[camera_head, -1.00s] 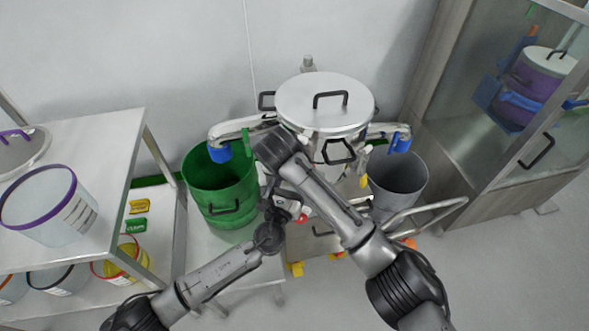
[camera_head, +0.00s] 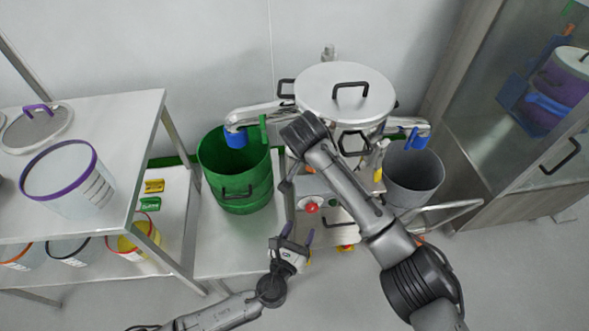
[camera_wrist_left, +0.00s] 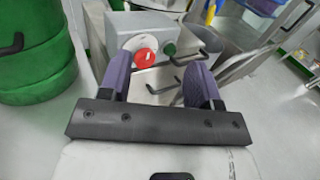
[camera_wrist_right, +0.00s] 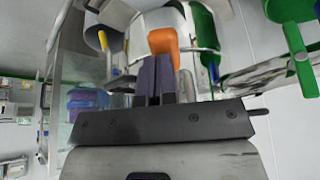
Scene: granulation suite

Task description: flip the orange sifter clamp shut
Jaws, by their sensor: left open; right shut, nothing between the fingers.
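The orange clamp (camera_wrist_right: 163,42) shows in the right wrist view just beyond my right fingertips, beside a metal pipe. It looks upright there; whether it touches the fingers I cannot tell. In the head view my right arm hides most of that spot. My right gripper (camera_wrist_right: 155,78) is shut and empty, its purple fingers pressed together. The sifter (camera_head: 345,100) is a steel drum with a lidded top and black handles. My left gripper (camera_head: 297,235) is open and empty, low in front of the sifter's base; its spread fingers also show in the left wrist view (camera_wrist_left: 158,68).
A green bin (camera_head: 234,175) stands left of the sifter and a grey bin (camera_head: 413,178) right of it. A red button (camera_head: 312,208) is on the control box near my left gripper. A shelf rack (camera_head: 120,125) stands left, a glass cabinet (camera_head: 475,110) right.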

